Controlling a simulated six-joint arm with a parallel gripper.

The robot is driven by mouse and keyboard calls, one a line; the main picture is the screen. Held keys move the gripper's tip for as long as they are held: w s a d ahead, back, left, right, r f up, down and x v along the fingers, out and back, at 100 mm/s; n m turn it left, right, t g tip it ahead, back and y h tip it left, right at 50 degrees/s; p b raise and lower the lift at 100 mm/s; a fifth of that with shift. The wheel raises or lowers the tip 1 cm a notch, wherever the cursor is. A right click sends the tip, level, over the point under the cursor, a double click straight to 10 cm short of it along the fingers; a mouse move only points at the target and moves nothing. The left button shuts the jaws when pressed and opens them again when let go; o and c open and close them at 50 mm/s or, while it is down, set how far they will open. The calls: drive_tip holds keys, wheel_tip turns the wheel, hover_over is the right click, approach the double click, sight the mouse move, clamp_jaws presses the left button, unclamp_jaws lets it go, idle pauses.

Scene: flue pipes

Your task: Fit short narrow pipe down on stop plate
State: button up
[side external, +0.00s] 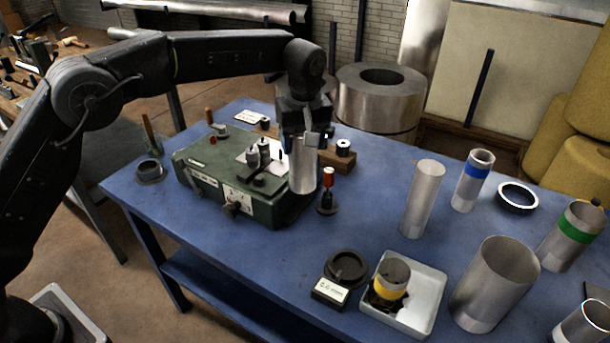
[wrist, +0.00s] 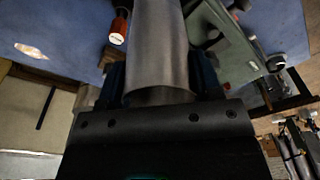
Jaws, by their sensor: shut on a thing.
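My gripper (side external: 301,137) is shut on a plain silver pipe (side external: 303,172), which hangs upright below it. The pipe is beside the right end of the green machine box (side external: 235,175), in front of the wooden block. In the wrist view the pipe (wrist: 157,40) runs away from the camera between the fingers of my gripper (wrist: 160,85). Its far end is out of that frame, and I cannot tell whether its lower end touches anything. I cannot identify the stop plate for sure; a dark round part (side external: 346,267) lies at the table's front with a white label beside it.
A red-and-black handled tool (side external: 327,190) stands close right of the held pipe. A plain pipe (side external: 423,198), blue-banded pipe (side external: 472,182), wide pipe (side external: 495,285) and green-banded pipe (side external: 572,236) stand on the right. A white tray (side external: 428,300) holds a yellow-banded pipe (side external: 391,275).

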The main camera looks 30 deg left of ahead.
drive_tip(key=w+a+r+m, duration=0.3)
drive_tip(key=a+m, duration=0.1)
drive_tip(key=a, duration=0.4)
drive_tip(key=w+a+r+m+t+h, duration=0.1)
drive_tip(key=w+a+r+m, duration=0.1)
drive_tip(key=w+a+m, duration=0.2)
drive_tip(key=shift+w+a+r, duration=0.25)
drive_tip(key=shift+a+r, duration=0.15)
drive_tip(key=shift+a, duration=1.45)
drive_tip(key=shift+f, duration=0.4)
drive_tip(key=shift+f, duration=1.65)
drive_tip(key=shift+f, duration=0.25)
drive_tip(key=shift+f, duration=1.1)
drive_tip(key=shift+f, duration=0.2)
drive_tip(key=shift+f, duration=0.75)
